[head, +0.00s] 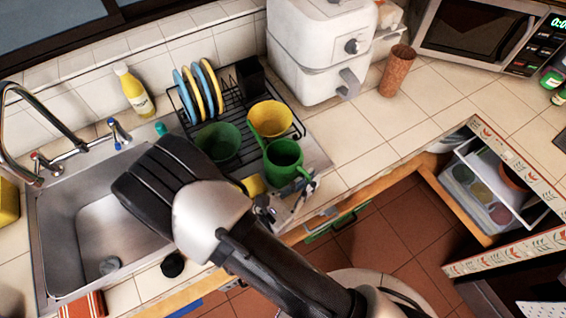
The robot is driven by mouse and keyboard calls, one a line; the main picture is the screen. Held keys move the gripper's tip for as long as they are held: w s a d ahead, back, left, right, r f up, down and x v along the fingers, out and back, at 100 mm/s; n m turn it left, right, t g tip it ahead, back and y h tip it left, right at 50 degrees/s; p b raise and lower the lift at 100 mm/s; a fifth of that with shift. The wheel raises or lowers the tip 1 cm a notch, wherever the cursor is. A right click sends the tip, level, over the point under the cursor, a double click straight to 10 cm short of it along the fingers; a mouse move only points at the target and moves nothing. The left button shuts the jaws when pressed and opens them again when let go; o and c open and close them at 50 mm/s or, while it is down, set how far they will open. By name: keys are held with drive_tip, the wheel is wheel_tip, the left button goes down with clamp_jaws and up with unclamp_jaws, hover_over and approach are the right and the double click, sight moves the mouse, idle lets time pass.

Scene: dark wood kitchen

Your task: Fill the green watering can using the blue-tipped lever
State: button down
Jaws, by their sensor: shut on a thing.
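The green watering can (284,158) is upright in front of the dish rack, near the counter's front edge. Its thin spout points up and to the left, in front of a yellow bowl. My gripper (298,187) is at the near side of the can, shut on it by its lower right part. The fingertips are small and partly hidden here. The blue-tipped lever (116,130) is on the right of the tap, behind the sink (60,225). The curved metal spout (14,130) rises at the far left. No water shows.
A rack (236,105) holds plates, a green bowl (219,141) and a yellow bowl (270,119). A yellow bottle (134,92) stands behind the sink, a white air fryer (312,60) behind right. An open drawer (485,185) is at right.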

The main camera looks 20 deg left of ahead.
wheel_tip(320, 180, up, 20)
drive_tip(key=p, duration=0.5)
drive_tip(key=shift+p, duration=0.4)
drive_tip(key=w+d+f+b, duration=0.2)
drive_tip(key=w+d+f, duration=0.3)
drive_tip(key=d, duration=0.5)
drive_tip(key=w+d+f+b, duration=0.2)
drive_tip(key=w+d+f, duration=0.3)
drive_tip(key=w+d, duration=0.4)
drive_tip(key=shift+d+f+m+h, duration=0.25)
drive_tip(key=shift+d+m+h, duration=0.05)
drive_tip(key=shift+d, duration=0.2)
